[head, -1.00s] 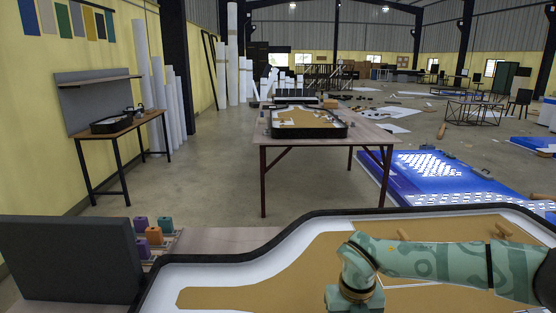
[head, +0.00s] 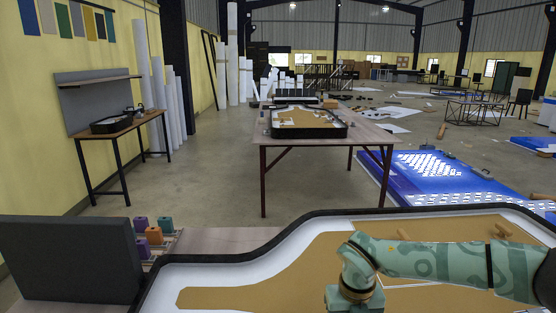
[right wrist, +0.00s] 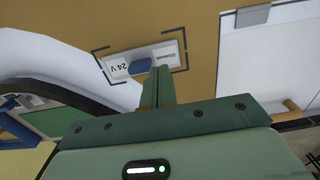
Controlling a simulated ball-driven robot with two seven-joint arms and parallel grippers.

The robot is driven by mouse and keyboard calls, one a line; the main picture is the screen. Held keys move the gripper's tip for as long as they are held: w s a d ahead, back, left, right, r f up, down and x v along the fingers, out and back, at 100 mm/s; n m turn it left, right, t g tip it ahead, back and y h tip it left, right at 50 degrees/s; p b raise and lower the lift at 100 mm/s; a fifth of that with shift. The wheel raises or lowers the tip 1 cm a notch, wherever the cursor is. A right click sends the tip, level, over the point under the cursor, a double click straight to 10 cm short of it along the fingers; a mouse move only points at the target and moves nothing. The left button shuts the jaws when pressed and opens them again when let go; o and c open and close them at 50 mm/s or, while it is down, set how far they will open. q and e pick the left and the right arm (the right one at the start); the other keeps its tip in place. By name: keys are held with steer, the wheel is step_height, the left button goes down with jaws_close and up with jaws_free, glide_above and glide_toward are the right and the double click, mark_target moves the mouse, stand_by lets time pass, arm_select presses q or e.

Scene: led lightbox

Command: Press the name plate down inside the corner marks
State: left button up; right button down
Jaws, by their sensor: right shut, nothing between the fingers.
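The name plate (right wrist: 172,54) is a small white plate lettered "24 V" with a blue grip (right wrist: 127,66). It lies on the tan board in the right wrist view. In the head view my right arm hides the plate and gripper. My left gripper is not in view.
The tan panel (head: 230,297) lies within a black-rimmed white lightbox (head: 290,248). A white panel (right wrist: 275,62) and a wooden peg (right wrist: 291,105) are beside the plate. A dark grey box (head: 65,260) and several coloured blocks (head: 155,235) stand at left.

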steer(key=shift+f, duration=0.2)
steer(key=shift+f+b, duration=0.55)
steer(key=shift+f, duration=1.2)
steer(key=shift+f, duration=0.15)
steer(key=shift+s, duration=0.1)
step_height(320, 180, up, 3)
steer(key=p, duration=0.3)
steer(key=shift+r, duration=0.2)
steer(key=shift+f, duration=0.15)
steer(key=a+r, duration=0.1)
steer(key=a, duration=0.1)
steer(key=a+r+p, duration=0.1)
steer(key=a, duration=0.1)
steer(key=a+r, duration=0.1)
steer(key=a, duration=0.1)
